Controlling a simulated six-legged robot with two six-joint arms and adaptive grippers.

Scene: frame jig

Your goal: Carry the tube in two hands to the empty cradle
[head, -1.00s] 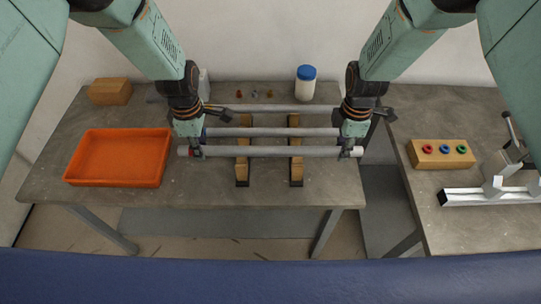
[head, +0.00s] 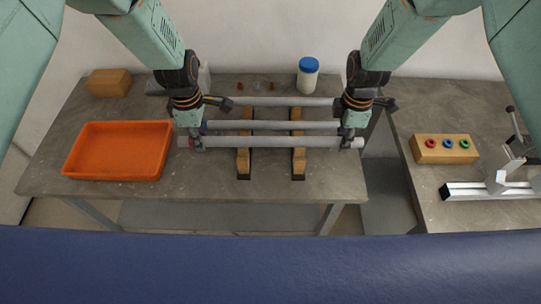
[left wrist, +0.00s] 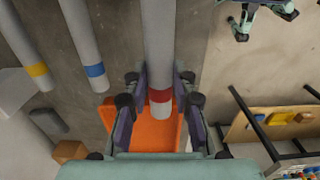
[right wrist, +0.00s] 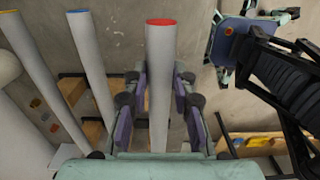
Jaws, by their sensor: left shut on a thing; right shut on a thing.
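A long grey tube (head: 270,142) lies level across both my grippers. Its red band (left wrist: 160,96) shows in the left wrist view and its red end (right wrist: 161,22) in the right wrist view. My left gripper (head: 196,142) is shut on it near its left end, my right gripper (head: 347,142) near its right end. The tube appears raised above the wooden rack supports (head: 298,162). A cradle with pale V-shaped blocks on a metal rail (head: 470,192) is on the right table, partly cut off by the picture edge; no tube shows in its visible part.
Two more grey tubes, one blue-banded (left wrist: 95,70) and one yellow-banded (left wrist: 38,69), lie behind the held one. An orange tray (head: 118,152), wooden block (head: 108,83) and blue-capped bottle (head: 308,78) share the left table. A block with coloured rings (head: 445,149) stands by the cradle. A gap separates the tables.

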